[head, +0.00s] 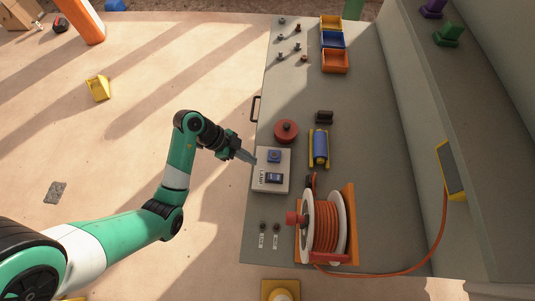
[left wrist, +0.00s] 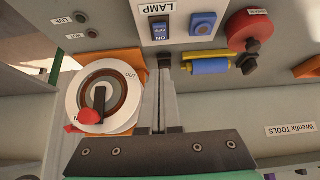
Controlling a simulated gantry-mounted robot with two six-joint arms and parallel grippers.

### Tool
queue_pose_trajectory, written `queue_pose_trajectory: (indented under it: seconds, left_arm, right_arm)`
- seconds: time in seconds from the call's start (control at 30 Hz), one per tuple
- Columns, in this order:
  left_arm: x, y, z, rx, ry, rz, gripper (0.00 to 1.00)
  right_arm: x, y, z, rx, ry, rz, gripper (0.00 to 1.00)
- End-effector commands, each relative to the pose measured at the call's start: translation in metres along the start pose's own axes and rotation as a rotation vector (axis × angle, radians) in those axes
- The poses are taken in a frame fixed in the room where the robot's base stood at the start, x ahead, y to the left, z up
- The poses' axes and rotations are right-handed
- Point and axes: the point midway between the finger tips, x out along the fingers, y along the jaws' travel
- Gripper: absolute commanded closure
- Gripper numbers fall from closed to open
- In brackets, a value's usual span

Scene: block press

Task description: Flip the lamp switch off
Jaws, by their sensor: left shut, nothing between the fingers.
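The lamp panel (head: 284,187) is a pale plate near the left edge of the grey bench, with a LAMP label. It carries a dark blue rocker switch (head: 274,177) and a square blue button (head: 274,156). In the left wrist view the switch (left wrist: 160,31) bears ON and OFF marks; which side is pressed I cannot tell. My left gripper (head: 253,159) is shut and empty, its tips at the panel's upper left edge. In the left wrist view its tips (left wrist: 164,60) lie just below the switch; contact is not clear. My right gripper is not in view.
A red round button (head: 286,130) and a blue roller in a yellow holder (head: 319,148) stand close to the panel. An orange cable reel (head: 325,223) stands nearer me. Two small buttons (head: 269,227) sit beside it. Coloured bins (head: 334,61) are at the far end.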

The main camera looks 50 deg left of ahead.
Motion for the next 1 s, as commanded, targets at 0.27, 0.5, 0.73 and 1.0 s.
queue_pose_trajectory:
  seconds: [0.27, 0.5, 0.73, 1.0]
  left_arm:
    - [0.023, 0.001, 0.001, 0.003, 0.001, 0.004, 1.00]
    - [0.075, 0.001, 0.002, 0.004, 0.001, 0.005, 1.00]
    - [0.116, 0.000, 0.014, 0.001, -0.001, 0.001, 1.00]
    - [0.129, 0.000, 0.028, 0.002, 0.000, -0.001, 1.00]
  right_arm:
    - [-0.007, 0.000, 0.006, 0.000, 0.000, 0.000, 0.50]
    - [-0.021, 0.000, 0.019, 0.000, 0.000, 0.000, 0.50]
    - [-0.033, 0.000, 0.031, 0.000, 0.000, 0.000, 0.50]
    - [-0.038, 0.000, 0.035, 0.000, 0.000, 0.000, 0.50]
